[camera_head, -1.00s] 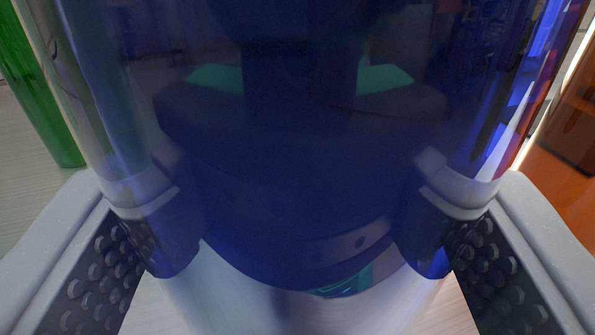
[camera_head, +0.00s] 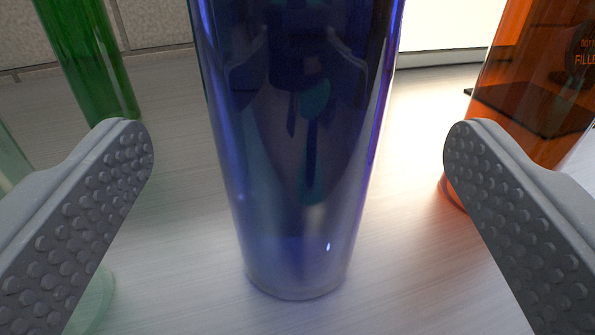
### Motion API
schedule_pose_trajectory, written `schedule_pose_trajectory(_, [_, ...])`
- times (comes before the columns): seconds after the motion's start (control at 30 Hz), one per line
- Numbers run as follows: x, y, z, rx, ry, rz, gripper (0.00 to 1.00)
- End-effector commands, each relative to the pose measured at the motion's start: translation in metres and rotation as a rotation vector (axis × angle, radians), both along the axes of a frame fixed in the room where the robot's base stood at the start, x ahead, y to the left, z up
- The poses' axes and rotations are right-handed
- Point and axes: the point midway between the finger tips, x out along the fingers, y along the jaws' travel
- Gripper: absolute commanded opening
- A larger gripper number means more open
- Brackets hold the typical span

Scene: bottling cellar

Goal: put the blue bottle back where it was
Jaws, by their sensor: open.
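The blue bottle (camera_head: 295,170) stands upright on a pale wood-grained surface in the middle of the view. Its top is cut off by the upper edge of the picture, and its base rests on the surface. My gripper (camera_head: 299,145) is open. Its two grey, studded fingers are on the left and right, well apart from each other. The bottle stands beyond the fingertips, with clear space on both sides, and neither finger touches it.
A green bottle (camera_head: 88,60) stands at the back left. An orange bottle (camera_head: 535,90) stands close by the right finger. A pale green glass base (camera_head: 95,300) shows partly behind the left finger. The surface (camera_head: 400,270) is bare right of the blue bottle. A tiled wall (camera_head: 150,25) is behind.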

Motion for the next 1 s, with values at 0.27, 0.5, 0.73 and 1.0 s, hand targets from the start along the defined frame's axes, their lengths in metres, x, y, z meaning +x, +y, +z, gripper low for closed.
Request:
schedule_pose_trajectory(0.27, [-0.044,0.003,0.001,0.001,-0.001,0.002,0.85])
schedule_pose_trajectory(0.5, [-0.057,0.002,0.000,0.001,-0.002,0.000,0.85])
schedule_pose_trajectory(0.73, [-0.057,0.002,0.001,0.002,0.000,0.000,0.85])
schedule_pose_trajectory(1.0, [-0.025,0.004,0.059,0.157,0.057,0.062,0.85])
